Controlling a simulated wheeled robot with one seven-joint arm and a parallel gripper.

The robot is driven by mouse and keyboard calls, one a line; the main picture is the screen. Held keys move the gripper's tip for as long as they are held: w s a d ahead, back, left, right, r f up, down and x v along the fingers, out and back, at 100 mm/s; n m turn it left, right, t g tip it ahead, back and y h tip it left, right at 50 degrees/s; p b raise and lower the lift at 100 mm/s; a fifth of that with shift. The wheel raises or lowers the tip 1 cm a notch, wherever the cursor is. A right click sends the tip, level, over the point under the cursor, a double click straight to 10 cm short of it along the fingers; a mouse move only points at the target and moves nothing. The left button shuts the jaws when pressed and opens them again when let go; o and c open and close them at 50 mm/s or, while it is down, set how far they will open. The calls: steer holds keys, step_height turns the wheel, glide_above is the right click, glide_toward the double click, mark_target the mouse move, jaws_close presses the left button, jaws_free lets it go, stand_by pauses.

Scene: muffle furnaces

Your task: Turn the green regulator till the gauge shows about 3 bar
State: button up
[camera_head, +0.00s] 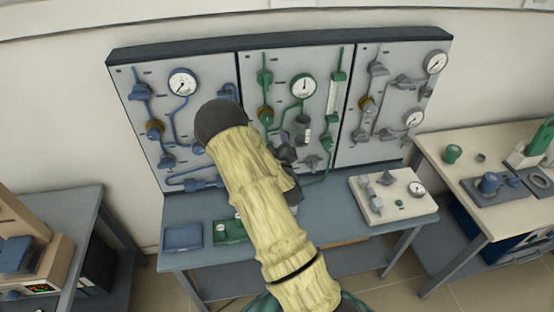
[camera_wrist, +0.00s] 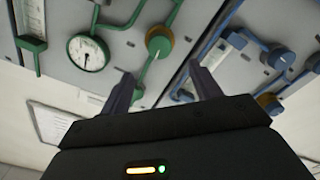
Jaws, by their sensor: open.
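The green regulator (camera_wrist: 159,40) is a round green knob with a brown ring, on the middle wall panel; its brown ring also shows in the head view (camera_head: 265,113), left of the gauge. The white round gauge (camera_head: 303,86) has a dark needle pointing roughly up in the head view. In the wrist view the gauge (camera_wrist: 88,52) appears turned over; its numbers are too small to read. My gripper (camera_wrist: 160,74) is open and empty, fingers spread below the regulator in the picture and apart from it. In the head view my arm hides part of the gripper.
A panel with blue fittings (camera_head: 182,82) stands left, one with grey fittings (camera_head: 377,68) right. The bench (camera_head: 340,224) below holds a blue tray (camera_head: 182,237), a green tray (camera_head: 229,231) and a white plate with fittings (camera_head: 390,212). Green pipes surround the regulator.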

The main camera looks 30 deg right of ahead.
steer(key=b+v, duration=0.1)
steer(key=v, duration=0.4)
steer(key=shift+s+a+b, duration=0.1)
steer(key=shift+s+b, duration=0.25)
steer(key=shift+b, duration=0.05)
stand_by(1.3)
step_height(320, 180, down, 4)
steer(key=d+m+g+b, duration=0.1)
steer(key=m+b, duration=0.7)
steer(key=m, duration=0.2)
steer(key=r+m+b, duration=0.1)
steer(key=r, duration=0.1)
steer(key=a+r+m+t+b, duration=0.1)
steer(key=r+m+b, duration=0.1)
steer(key=shift+w+m, duration=0.1)
steer(key=shift+m, duration=0.2)
steer(key=shift+r, duration=0.1)
